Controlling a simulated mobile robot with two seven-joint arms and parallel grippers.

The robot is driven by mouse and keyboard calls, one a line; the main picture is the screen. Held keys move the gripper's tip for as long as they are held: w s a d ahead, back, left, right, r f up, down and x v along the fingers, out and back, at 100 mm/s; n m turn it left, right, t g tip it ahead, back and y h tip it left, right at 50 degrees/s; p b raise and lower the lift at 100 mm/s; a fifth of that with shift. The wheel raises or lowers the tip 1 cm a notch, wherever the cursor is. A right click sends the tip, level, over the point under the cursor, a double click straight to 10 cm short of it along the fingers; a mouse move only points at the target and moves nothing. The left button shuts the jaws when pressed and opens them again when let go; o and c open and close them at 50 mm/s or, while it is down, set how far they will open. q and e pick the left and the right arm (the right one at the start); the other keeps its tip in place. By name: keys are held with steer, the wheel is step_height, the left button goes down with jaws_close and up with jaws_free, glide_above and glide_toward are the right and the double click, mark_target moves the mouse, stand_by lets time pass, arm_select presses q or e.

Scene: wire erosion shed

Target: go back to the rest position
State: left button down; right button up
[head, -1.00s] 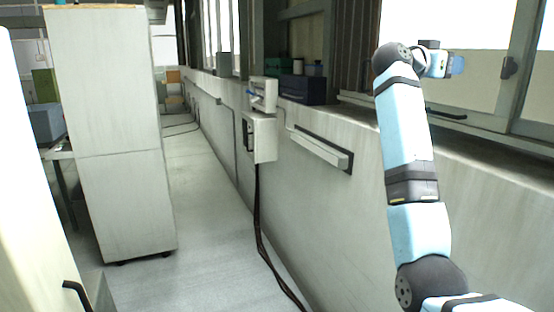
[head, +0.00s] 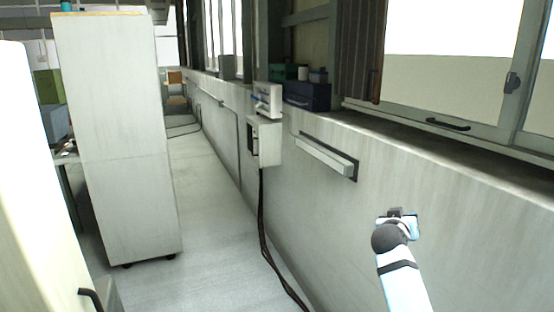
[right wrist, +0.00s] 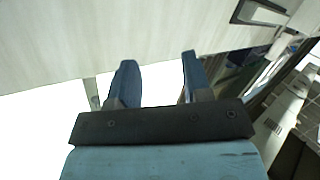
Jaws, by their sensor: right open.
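My right gripper (head: 404,220) shows small in the head view, at the top of my light blue forearm at the lower right. It is in front of the pale wall (head: 345,225), below the window ledge. In the right wrist view its two dark blue fingers (right wrist: 158,75) stand apart with nothing between them, so it is open and empty. Pale wall surface and a bright area lie beyond the fingers. My left gripper is not in view.
A grey wall box (head: 265,142) with hanging cables and a long bar-like fixture (head: 325,157) stick out from the wall. A tall pale cabinet (head: 125,150) on casters stands at the left. A dark blue box (head: 307,97) sits on the ledge. The floor (head: 205,220) between is clear.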

steer(key=s+a+f+n+y+p, duration=0.2)
steer(key=s+a+f+n+y, duration=0.15)
steer(key=s+f, duration=0.65)
steer(key=s+a+f+n+y+p, duration=0.1)
steer(key=s+a+f+n+y, duration=0.2)
steer(key=s+f, duration=0.65)
steer(key=s+a+f+y+p, duration=0.1)
steer(key=s+a+f+y, duration=0.1)
steer(key=s, duration=0.6)
steer(key=s+a+f+g+y+p, duration=0.1)
steer(key=s+a+f+y, duration=0.1)
steer(key=s, duration=0.6)
steer(key=s+a+f+y+p, duration=0.1)
steer(key=s+a+f+y, duration=0.1)
steer(key=s, duration=0.6)
steer(key=shift+s+a+f+m+g, duration=0.2)
steer(key=shift+a+f+m+g, duration=0.15)
steer(key=shift+a+f, duration=0.3)
